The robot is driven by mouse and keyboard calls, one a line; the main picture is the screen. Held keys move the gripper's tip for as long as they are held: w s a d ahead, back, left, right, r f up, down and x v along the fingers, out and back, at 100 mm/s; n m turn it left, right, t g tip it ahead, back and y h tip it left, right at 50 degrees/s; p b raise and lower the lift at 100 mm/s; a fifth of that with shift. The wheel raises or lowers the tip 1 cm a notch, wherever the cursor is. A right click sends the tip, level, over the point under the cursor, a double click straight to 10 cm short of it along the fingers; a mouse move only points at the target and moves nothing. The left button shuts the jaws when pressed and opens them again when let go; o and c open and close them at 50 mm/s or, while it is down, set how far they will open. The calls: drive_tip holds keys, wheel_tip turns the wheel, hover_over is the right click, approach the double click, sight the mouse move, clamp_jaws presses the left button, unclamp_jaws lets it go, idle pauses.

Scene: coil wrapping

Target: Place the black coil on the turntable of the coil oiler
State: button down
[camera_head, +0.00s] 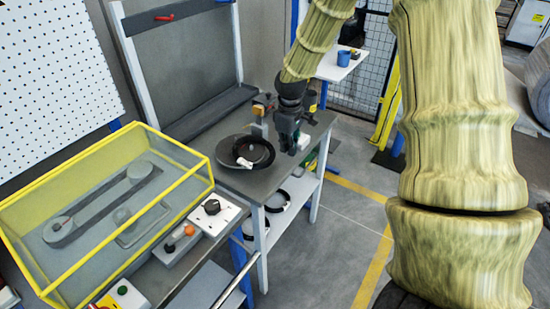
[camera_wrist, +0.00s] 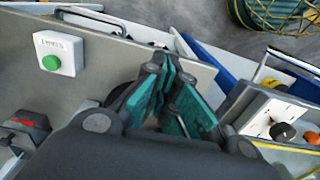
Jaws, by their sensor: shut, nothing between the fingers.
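The black coil (camera_head: 266,156) is a dark ring with a white tag. In the head view it lies over the round dark turntable (camera_head: 226,150) on the grey bench, offset to the turntable's right side; I cannot tell whether it lies fully flat. My gripper (camera_head: 288,147) points down just right of the coil. In the wrist view my gripper's teal fingers (camera_wrist: 178,108) are shut with nothing between them. There the gripper hides most of the bench below, and only a dark curved edge shows behind it.
A yellow-framed clear guard (camera_head: 105,205) stands at the left, with a knob box (camera_head: 212,215) beside it. More coils (camera_head: 275,203) lie on the lower shelf. A green-button box (camera_wrist: 56,54) shows in the wrist view. The floor right of the bench is open.

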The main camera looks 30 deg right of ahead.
drive_tip(key=shift+w+a+f+p, duration=0.2)
drive_tip(key=shift+w+f+p, duration=0.55)
drive_tip(key=shift+f, duration=0.85)
drive_tip(key=shift+w+a+f+p, duration=0.2)
drive_tip(key=shift+w+f+p, duration=0.3)
drive_tip(key=shift+f+p, duration=0.8)
drive_tip(key=shift+w+a+f+p, duration=0.2)
drive_tip(key=shift+w+f+p, duration=0.4)
drive_tip(key=shift+f, duration=1.25)
drive_tip(key=shift+w, duration=0.15)
